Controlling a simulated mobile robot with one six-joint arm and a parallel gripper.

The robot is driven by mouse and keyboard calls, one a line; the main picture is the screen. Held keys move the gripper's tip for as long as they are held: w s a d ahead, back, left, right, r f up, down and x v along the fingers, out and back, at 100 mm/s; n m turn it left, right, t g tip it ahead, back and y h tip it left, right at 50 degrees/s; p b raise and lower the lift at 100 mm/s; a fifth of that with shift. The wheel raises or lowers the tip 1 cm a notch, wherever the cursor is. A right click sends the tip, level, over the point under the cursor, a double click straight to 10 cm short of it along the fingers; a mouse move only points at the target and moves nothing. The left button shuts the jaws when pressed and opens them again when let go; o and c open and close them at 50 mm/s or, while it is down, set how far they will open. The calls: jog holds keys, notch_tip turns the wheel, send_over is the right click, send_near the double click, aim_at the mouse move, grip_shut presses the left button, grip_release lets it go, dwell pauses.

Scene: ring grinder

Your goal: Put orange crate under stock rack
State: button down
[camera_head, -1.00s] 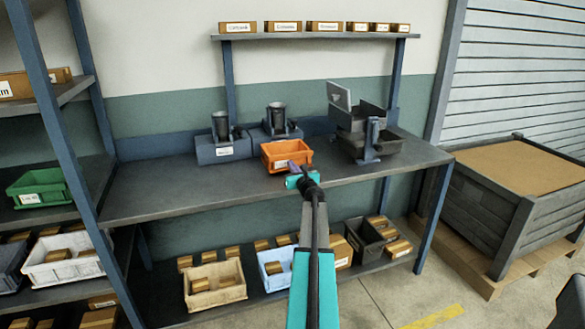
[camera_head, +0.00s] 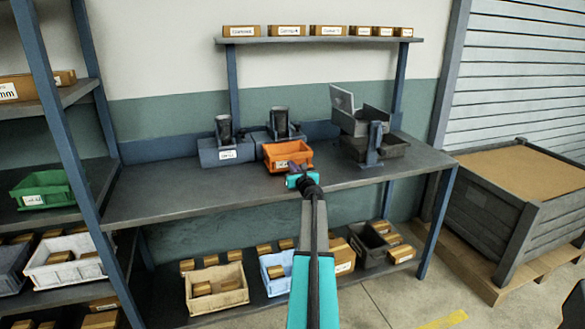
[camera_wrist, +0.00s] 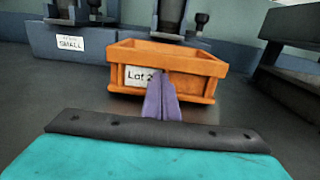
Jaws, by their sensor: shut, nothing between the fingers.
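The orange crate (camera_head: 287,150) stands upright on the workbench, in front of the dark machines. In the wrist view the crate (camera_wrist: 190,62) shows a white "Lot 2" label on its front. My gripper (camera_head: 296,170) is at the crate's front side. Its purple fingers (camera_wrist: 162,98) are together and empty, overlapping the crate's front near the label; I cannot tell whether they touch it. What appears to be the stock rack (camera_head: 55,110) stands at the left, with blue posts and dark shelves. The floor beneath its lowest shelf is not clearly visible.
The workbench (camera_head: 180,200) has clear top to the left of the crate. A grey block labelled SMALL (camera_head: 226,152) and a tilted bin stand (camera_head: 368,130) flank the crate. A green crate (camera_head: 42,190) sits on the left rack. A large grey container (camera_head: 500,225) stands right.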

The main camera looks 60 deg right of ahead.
jog(key=shift+v, duration=1.15)
jog(key=v, duration=0.3)
jog(key=shift+b, duration=0.3)
jog(key=v, duration=0.8)
jog(key=shift+s+a+b, duration=0.2)
jog(key=shift+s+b, duration=0.05)
jog(key=shift+b, duration=0.2)
